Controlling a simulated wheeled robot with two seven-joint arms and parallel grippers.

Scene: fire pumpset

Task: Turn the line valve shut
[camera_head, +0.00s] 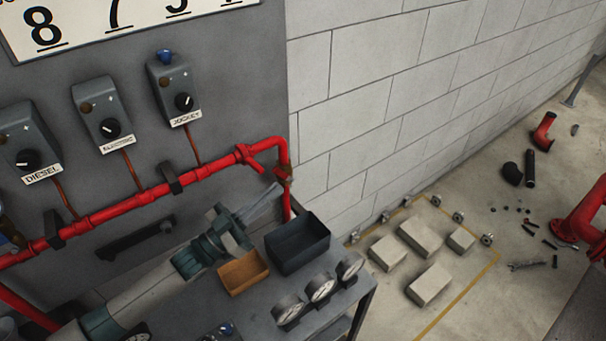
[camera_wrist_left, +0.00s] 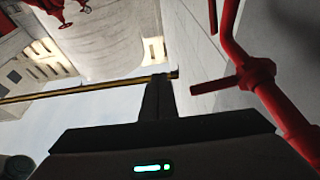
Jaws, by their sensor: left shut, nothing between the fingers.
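A red pipe runs along the grey panel and bends down at its right end. On it, near the bend, a red fitting with a short red lever (camera_head: 256,166) looks like the line valve. The lever also shows in the left wrist view (camera_wrist_left: 215,87), sticking out at a clear angle to the pipe. My left gripper (camera_head: 279,188) is shut and empty, just below and right of the lever in the head view. In the left wrist view its dark fingertips (camera_wrist_left: 159,79) are together, left of the lever and apart from it. My right gripper is in neither view.
A dark bin (camera_head: 300,250), an orange-brown tray (camera_head: 242,272) and several gauges (camera_head: 321,288) sit on the bench below my left arm. A block wall (camera_head: 390,100) stands to the right.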

